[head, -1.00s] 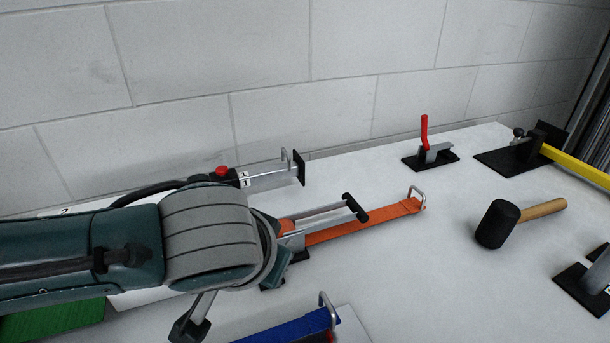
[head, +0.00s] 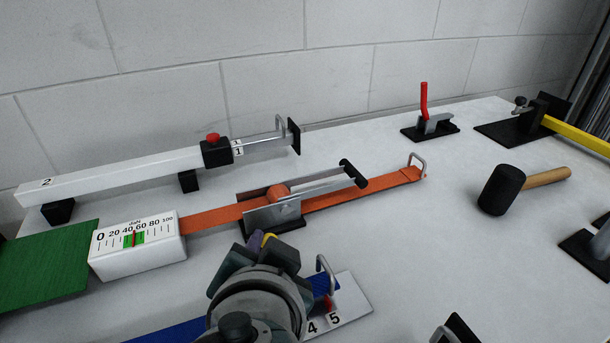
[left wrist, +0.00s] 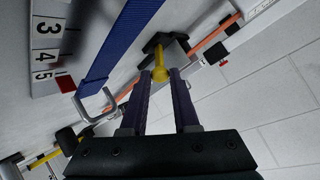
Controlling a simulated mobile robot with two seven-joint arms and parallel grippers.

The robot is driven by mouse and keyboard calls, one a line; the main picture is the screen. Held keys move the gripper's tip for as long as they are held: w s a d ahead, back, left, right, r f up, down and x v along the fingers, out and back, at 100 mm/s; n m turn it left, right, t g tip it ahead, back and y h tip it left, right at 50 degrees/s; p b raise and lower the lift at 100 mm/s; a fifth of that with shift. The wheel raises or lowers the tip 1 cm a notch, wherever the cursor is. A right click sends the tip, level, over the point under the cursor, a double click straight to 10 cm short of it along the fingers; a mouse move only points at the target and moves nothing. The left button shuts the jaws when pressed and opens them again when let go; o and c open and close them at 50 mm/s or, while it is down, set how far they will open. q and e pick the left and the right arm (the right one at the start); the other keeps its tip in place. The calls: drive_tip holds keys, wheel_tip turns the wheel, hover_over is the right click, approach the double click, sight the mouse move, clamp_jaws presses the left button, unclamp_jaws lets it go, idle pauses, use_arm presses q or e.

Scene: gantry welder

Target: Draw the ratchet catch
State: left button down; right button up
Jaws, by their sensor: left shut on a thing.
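The ratchet (head: 275,213) sits on the bench with its orange strap (head: 335,194) running through it. Its metal handle has a black grip (head: 354,173) at the far right end, raised a little above the strap. My left gripper (head: 262,243) is just in front of the ratchet. In the left wrist view its purple fingers (left wrist: 160,82) are shut on a yellow knob (left wrist: 159,75), with a black part (left wrist: 166,46) behind it. In the head view only a sliver of yellow shows between the fingers. My right gripper is not in view.
A white gauge (head: 140,255) is left of the ratchet, beside a green pad (head: 45,270). A white bar (head: 120,178) lies behind. A blue strap (head: 165,333) and numbered plate (head: 350,300) are in front. A mallet (head: 503,190) and red-handled clamp (head: 424,105) stand right.

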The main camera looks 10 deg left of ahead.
use_arm(q)
drive_tip(key=c, duration=0.7)
unclamp_jaws()
drive_tip(key=shift+s, duration=0.1)
drive_tip(key=p+v, duration=0.1)
drive_tip(key=v, duration=0.8)
drive_tip(key=shift+s+d+r+p, duration=0.1)
drive_tip(key=shift+s+r+p, duration=0.15)
drive_tip(key=shift+s+p, duration=0.05)
